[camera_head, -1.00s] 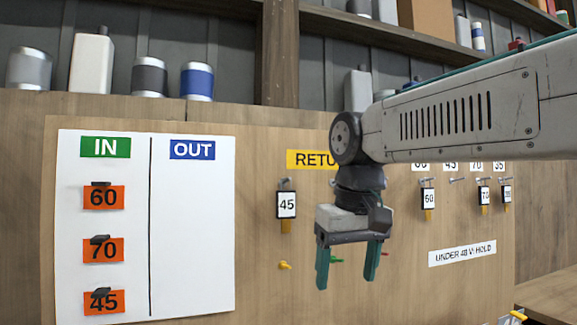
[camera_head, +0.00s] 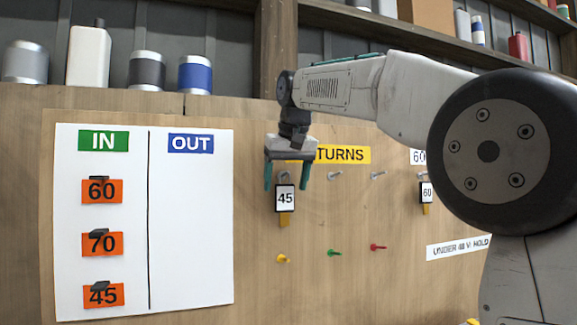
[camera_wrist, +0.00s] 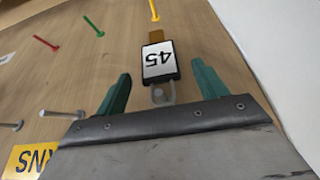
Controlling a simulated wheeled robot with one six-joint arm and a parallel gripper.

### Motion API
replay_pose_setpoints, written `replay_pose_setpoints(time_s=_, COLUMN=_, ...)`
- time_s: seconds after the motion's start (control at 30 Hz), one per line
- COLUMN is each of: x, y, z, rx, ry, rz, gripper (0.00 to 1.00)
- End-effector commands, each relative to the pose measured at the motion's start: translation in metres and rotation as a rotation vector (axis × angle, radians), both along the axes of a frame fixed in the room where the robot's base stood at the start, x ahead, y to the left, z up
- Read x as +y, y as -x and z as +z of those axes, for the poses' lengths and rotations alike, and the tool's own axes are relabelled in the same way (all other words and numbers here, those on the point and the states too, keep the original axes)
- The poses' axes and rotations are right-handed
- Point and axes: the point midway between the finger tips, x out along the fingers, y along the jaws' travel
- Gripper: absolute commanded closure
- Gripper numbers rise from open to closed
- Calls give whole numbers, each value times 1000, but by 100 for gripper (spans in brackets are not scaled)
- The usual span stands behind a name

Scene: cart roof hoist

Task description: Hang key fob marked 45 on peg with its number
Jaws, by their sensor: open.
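The key fob marked 45 (camera_head: 285,198) hangs on a hook under the yellow RETURNS sign, with a yellow tab below its white label. It also shows in the wrist view (camera_wrist: 159,62), upside down, between and just beyond my fingertips. My gripper (camera_head: 287,187) is open, its two green fingers either side of the top of the fob, not closed on it. A fob marked 60 (camera_head: 426,192) hangs at the right under a 60 label (camera_head: 418,157).
An IN/OUT board (camera_head: 190,245) with orange 60, 70 and 45 tags is at the left. Two empty pegs (camera_head: 335,175) are right of the fob. Yellow, green and red pegs (camera_head: 334,253) stick out below. A shelf with cans (camera_head: 195,78) runs above.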

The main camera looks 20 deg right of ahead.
Motion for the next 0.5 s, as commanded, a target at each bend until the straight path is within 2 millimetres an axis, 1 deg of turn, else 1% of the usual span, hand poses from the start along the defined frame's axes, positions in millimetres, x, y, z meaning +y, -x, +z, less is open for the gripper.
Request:
replay_pose_setpoints(time_s=0.03, x=0, y=-2, z=-7, rx=2, ry=0, rz=0, gripper=29)
replay_pose_setpoints(time_s=0.2, x=0, y=-8, z=-21, rx=1, ry=0, rz=0, gripper=29)
replay_pose_setpoints(time_s=0.5, x=0, y=-10, z=-24, rx=-1, ry=0, rz=0, gripper=29)
